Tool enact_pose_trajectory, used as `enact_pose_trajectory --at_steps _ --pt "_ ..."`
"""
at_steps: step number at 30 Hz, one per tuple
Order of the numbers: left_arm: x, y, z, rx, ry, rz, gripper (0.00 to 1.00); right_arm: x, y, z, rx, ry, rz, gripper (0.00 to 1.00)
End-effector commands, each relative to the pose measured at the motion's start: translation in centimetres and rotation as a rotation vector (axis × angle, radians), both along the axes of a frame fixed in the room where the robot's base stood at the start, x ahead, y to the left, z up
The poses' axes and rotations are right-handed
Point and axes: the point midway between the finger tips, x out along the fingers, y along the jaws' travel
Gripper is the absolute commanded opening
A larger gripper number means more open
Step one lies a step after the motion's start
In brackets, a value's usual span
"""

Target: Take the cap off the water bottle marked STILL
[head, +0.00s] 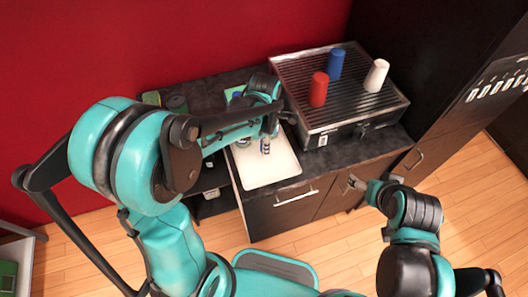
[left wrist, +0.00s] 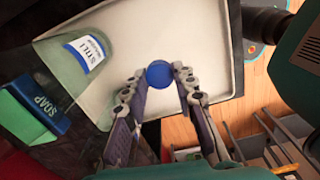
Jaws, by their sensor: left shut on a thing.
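My left gripper (left wrist: 159,80) is shut on a round blue cap (left wrist: 158,72), apart from the bottle in the picture and over the tray. In the head view my left gripper (head: 265,143) is above the white tray (head: 266,178); the bottle is not clear there. My right gripper (head: 358,183) is low, in front of the cabinet, its fingers too small to judge.
A green SOAP package (left wrist: 38,105) is close to the bottle. A ribbed grill (head: 300,75) stands right of the tray, with a red cup (head: 318,90), a blue cup (head: 336,64) and a white cup (head: 376,76) on it. A tall dark cabinet (head: 440,90) is at right.

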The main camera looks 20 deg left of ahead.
Motion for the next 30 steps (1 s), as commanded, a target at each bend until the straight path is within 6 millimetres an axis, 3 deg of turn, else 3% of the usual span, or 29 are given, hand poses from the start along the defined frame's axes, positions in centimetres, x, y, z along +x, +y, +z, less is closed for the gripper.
enact_pose_trajectory --at_steps 5,11,23,24,25,30 --pt "0.1 0.3 -1.3 0.000 0.000 -0.002 0.00 0.0 0.0 -0.5 -0.001 0.000 0.001 0.75" --pt "0.1 0.3 -4.2 0.000 0.000 -0.001 0.00 0.0 0.0 -1.6 -0.001 0.000 0.001 0.75" --pt "0.1 0.2 -4.6 0.000 0.000 -0.001 0.00 0.0 0.0 -1.9 -0.001 0.000 0.001 0.75" --pt "0.1 0.2 -4.5 0.000 0.000 -0.001 0.37 0.0 0.0 -1.8 -0.001 0.000 0.001 0.75" --pt "0.1 0.2 -4.5 0.000 0.000 -0.001 0.45 0.0 0.0 -1.8 -0.001 0.000 0.001 0.75" --pt "0.1 0.2 -4.5 0.000 0.000 -0.001 0.47 0.0 0.0 -1.8 -0.001 0.000 0.001 0.75"
